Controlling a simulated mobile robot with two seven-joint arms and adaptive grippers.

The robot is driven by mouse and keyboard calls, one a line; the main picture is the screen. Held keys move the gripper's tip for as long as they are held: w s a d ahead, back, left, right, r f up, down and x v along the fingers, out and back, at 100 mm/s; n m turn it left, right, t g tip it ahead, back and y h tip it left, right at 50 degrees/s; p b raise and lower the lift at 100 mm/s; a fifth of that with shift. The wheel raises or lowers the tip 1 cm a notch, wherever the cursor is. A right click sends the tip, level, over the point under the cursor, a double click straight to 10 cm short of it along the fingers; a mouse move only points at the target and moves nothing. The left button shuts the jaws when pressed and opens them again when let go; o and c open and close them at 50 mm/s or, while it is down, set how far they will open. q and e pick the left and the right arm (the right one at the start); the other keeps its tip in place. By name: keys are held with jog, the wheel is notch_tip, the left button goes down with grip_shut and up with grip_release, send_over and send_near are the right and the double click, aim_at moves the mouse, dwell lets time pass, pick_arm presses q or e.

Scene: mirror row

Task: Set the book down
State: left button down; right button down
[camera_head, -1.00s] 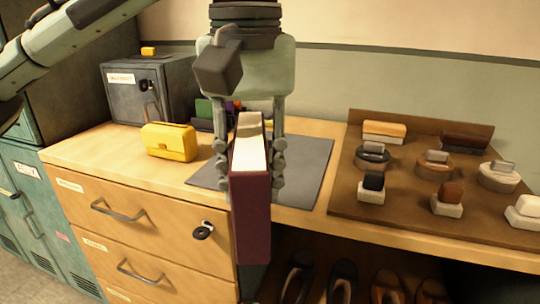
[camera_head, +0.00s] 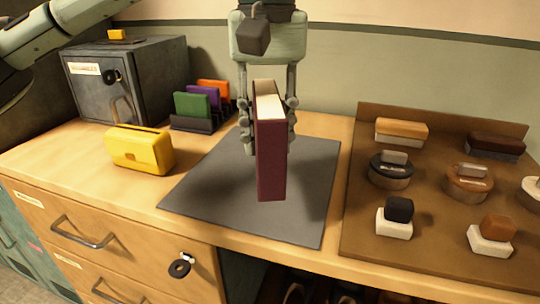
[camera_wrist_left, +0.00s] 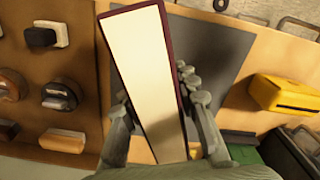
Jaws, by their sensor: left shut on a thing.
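A dark maroon book (camera_head: 271,158) with cream page edges stands upright in my left gripper (camera_head: 268,118), whose fingers close on its two sides. In the head view the book is in front of the dark grey mat (camera_head: 318,185) on the counter. I cannot tell whether its lower end touches the mat. In the left wrist view the book (camera_wrist_left: 148,70) fills the middle, between the fingers (camera_wrist_left: 160,115), with the mat (camera_wrist_left: 215,50) behind it. My right gripper does not show.
A yellow box-like case (camera_head: 139,150) sits left of the mat. A grey safe (camera_head: 128,75) and a rack of coloured booklets (camera_head: 195,110) stand behind. A brown board (camera_head: 352,225) with several brushes and tins lies to the right. The mat around the book is clear.

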pick_arm(q)
jog(key=w+f, duration=0.1)
jog(key=w, duration=0.1)
jog(key=w+f, duration=0.1)
jog(key=w, duration=0.1)
jog(key=shift+d+f, duration=0.15)
jog(key=shift+d, duration=0.05)
jog(key=shift+w+f, duration=0.15)
jog(key=shift+f, duration=0.3)
notch_tip(320, 180, down, 3)
jog(key=shift+f, duration=0.15)
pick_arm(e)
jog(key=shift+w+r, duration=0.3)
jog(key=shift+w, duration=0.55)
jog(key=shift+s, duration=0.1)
pick_arm(q)
jog(key=shift+f, duration=0.15)
jog(key=c, duration=1.2)
grip_release()
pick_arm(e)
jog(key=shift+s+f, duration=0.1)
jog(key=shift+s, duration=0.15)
pick_arm(q)
jog(key=shift+o, duration=0.2)
